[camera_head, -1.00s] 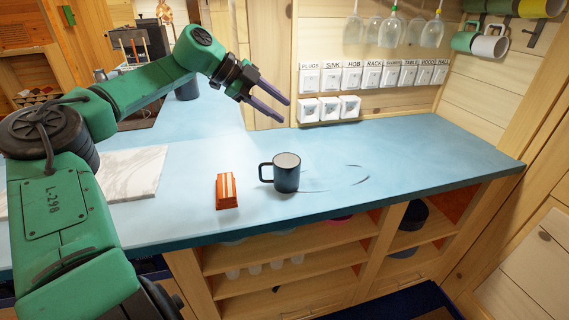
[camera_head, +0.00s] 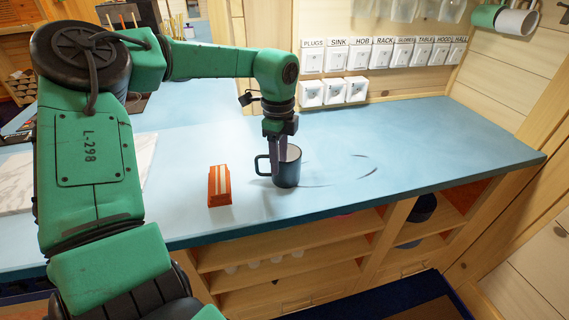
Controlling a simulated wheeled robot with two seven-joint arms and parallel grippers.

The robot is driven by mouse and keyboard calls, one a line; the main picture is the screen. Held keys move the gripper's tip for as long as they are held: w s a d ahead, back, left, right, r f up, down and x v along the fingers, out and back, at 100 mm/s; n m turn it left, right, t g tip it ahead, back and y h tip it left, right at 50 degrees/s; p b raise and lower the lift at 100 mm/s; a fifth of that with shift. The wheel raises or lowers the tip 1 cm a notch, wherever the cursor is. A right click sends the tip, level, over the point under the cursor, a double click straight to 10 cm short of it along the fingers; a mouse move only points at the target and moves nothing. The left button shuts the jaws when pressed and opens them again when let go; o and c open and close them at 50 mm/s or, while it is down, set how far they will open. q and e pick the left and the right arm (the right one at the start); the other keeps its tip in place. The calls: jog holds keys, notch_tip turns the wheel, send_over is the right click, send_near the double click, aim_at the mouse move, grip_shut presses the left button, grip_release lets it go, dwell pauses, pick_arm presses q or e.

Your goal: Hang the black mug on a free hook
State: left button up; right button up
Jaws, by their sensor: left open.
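The black mug (camera_head: 291,174) stands upright on the blue counter, its handle (camera_head: 261,165) toward the left. My left gripper (camera_head: 279,172) points straight down at the mug's left side, beside the handle. Its jaws are open, and the fingers overlap the mug's rim and wall in the picture. I cannot tell whether a finger is inside the mug or touching it. At the top right, a green mug (camera_head: 485,15) and a white mug (camera_head: 515,22) hang by the wall. The hooks are mostly cut off by the top edge. My right gripper is not in view.
White labelled switches (camera_head: 385,57) line the back wall, with glasses (camera_head: 405,8) hanging above. The counter to the right of the mug is clear.

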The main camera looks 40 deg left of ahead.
pick_arm(q)
jog(key=shift+f, duration=0.75)
grip_shut()
dwell(0.8)
